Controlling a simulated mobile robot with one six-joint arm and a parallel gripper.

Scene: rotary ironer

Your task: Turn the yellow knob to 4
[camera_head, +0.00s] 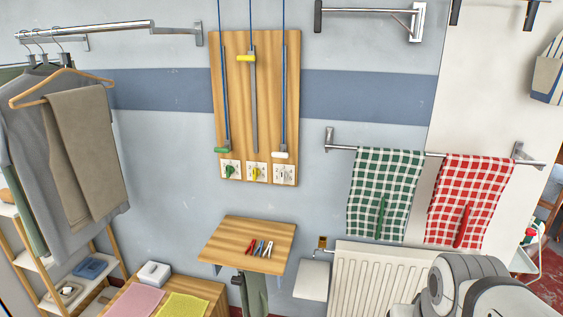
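A yellow knob (255,174) sits on the middle of three small white dial plates at the bottom of a wooden wall board (240,112). Its pointer looks roughly upright, but the dial numbers are too small to read. A green knob (231,171) is on the plate to its left and a white knob (283,174) on the plate to its right. A yellow slider handle (245,58) sits high on the middle rod above. My gripper is not in view; rounded grey and white parts at the lower right look like my arm.
A clothes rail (100,28) with hanging garments is at left. A towel rail with green (384,170) and red (480,180) checked cloths and a radiator (375,272) are at right.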

